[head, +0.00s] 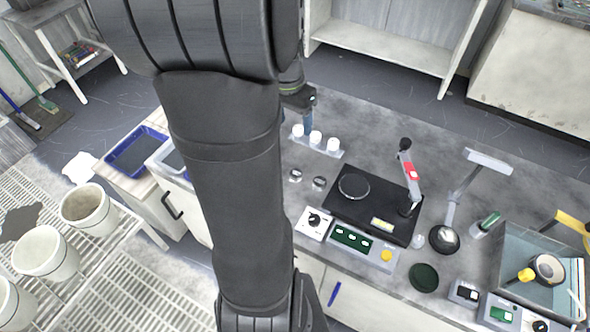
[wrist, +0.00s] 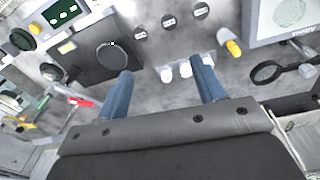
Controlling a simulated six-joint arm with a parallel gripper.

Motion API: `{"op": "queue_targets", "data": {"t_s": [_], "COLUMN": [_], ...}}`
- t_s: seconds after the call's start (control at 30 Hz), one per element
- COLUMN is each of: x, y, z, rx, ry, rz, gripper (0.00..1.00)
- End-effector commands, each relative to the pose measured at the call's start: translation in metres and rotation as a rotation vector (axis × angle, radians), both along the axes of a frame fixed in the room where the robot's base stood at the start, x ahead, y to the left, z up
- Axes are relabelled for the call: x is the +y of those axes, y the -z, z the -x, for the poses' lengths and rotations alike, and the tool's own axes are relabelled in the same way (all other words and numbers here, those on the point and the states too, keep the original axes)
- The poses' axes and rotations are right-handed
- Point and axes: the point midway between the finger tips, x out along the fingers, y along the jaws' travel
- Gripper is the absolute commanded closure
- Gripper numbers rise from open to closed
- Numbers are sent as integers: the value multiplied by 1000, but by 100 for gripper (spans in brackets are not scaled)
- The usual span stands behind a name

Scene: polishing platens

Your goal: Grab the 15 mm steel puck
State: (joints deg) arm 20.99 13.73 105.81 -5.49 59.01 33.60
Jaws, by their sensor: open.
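Several small round steel pucks lie on the grey bench. In the wrist view I see a left puck (wrist: 139,32), a middle puck (wrist: 168,20) and a right puck (wrist: 200,10), all with dark marked tops. I cannot read which is the 15 mm one. Two pucks show in the head view, one left (head: 295,176) and one right (head: 319,183); my arm may hide another. My gripper (wrist: 160,64) is open, with its two blue fingers apart and nothing between them at the tips. The pucks appear beyond the fingertips. In the head view my arm hides most of the gripper.
Three white-capped containers (head: 315,137) stand in a row near my gripper. A black polishing unit with a round platen (head: 340,207) is right of the pucks, with a control panel (head: 350,238) in front. A blue tray (head: 135,150) is at left. Bare bench surrounds the pucks.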

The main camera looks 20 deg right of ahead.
Motion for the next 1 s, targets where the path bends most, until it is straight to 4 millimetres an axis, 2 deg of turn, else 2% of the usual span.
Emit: {"op": "queue_targets", "data": {"t_s": [0.3,0.6,0.83,1.0], "x": [33,59,61,51], "y": [44,70,80,105], "z": [-8,-14,-16,-16], "rx": [-36,-149,-177,-173], "ry": [300,496,539,539], "rz": [184,275,287,287], "gripper": [37,37,37,37]}}
